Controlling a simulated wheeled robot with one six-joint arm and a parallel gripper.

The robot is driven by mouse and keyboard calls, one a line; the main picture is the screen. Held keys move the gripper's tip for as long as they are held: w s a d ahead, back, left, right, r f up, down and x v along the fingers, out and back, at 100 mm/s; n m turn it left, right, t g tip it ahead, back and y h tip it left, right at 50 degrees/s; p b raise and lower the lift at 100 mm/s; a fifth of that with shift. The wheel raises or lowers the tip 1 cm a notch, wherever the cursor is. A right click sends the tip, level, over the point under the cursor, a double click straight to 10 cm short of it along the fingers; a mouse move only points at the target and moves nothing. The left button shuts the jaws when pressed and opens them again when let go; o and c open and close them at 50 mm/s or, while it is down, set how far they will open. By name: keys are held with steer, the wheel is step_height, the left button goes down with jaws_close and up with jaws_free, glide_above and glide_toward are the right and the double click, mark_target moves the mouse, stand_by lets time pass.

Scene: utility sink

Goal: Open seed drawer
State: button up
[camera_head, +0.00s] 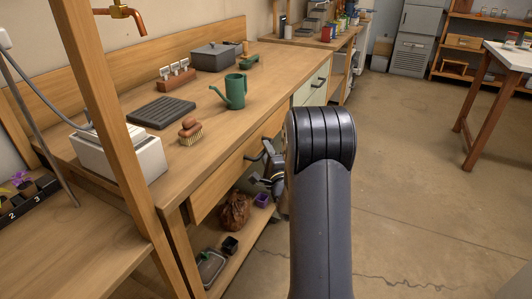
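A wooden drawer front (222,183) runs along the near part of the bench, below the top. A dark bar handle (254,157) shows on it at its right part. The drawer looks flush with the bench. A pale green drawer front (304,94) with its own dark handle (319,82) is farther along. No label shows which one is the seed drawer. My gripper (268,172) is at the wooden drawer's handle, just in front of or around it; contact cannot be told. My arm hides part of the gripper, and its fingers are too small to read.
The bench top (215,120) holds a green watering can (233,91), a brush (190,131), a dark ridged tray (161,112) and a grey box (214,56). A lower shelf (243,238) carries a brown bag (235,211) and small pots. Open floor (430,200) lies to the right.

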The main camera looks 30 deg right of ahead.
steer(key=shift+w+d+r, duration=0.1)
steer(key=shift+w, duration=0.7)
steer(key=shift+c, duration=0.2)
jaws_close()
